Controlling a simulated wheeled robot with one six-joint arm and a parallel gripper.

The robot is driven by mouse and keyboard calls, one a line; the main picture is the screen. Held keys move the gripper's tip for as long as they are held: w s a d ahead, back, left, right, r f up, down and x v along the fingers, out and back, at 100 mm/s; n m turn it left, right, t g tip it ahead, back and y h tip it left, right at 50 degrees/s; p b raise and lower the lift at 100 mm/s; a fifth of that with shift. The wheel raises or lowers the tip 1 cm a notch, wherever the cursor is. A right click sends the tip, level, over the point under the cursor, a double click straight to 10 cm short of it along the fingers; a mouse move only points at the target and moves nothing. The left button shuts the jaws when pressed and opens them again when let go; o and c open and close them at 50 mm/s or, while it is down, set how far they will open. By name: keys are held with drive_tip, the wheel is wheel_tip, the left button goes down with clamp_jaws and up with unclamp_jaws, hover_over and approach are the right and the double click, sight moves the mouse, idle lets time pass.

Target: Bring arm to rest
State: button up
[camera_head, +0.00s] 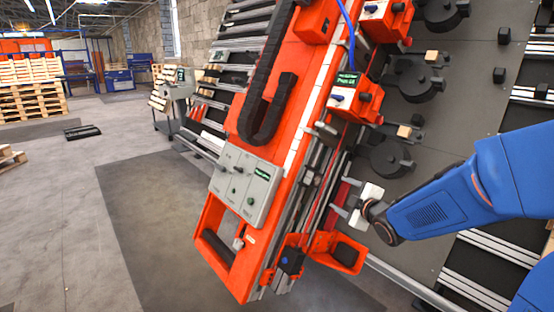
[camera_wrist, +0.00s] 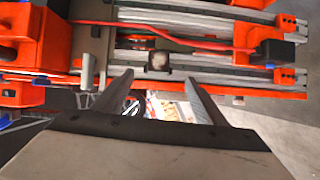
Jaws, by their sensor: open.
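My blue arm (camera_head: 437,200) reaches in from the right in the head view. My gripper (camera_head: 340,197) is at its end, beside the lower part of the orange gantry (camera_head: 215,232). In the wrist view my gripper (camera_wrist: 155,84) shows two grey fingers spread well apart, with nothing held between them. Beyond the fingertips lie the machine's grey rails (camera_wrist: 200,62) and a small grey block (camera_wrist: 158,61). Whether the fingers touch any part of the machine cannot be told.
A grey control panel (camera_head: 245,188) sits on the gantry. An orange bin-like bracket (camera_head: 346,254) is just below my gripper. Dark round fixtures (camera_head: 391,158) stand on the grey plate above my arm. Wooden pallets (camera_head: 30,92) are far left. The floor at left is mostly clear.

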drive_tip(key=s+d+m+g+h, duration=0.25)
drive_tip(key=s+m, duration=0.25)
drive_tip(key=s, duration=0.3)
drive_tip(key=s+d+m+g+h, duration=0.2)
drive_tip(key=s+d+m, duration=0.15)
drive_tip(key=s, duration=0.55)
drive_tip(key=s+a+f+m+g, duration=0.1)
drive_tip(key=s+a+m+g, duration=0.1)
drive_tip(key=s, duration=0.8)
drive_tip(key=s+a+f+m+g+y, duration=0.1)
drive_tip(key=s+a+f+m+g, duration=0.1)
drive_tip(key=s, duration=0.9)
drive_tip(key=shift+f+m+g, duration=0.2)
drive_tip(key=shift+m+g, duration=0.65)
drive_tip(key=shift+m, duration=0.3)
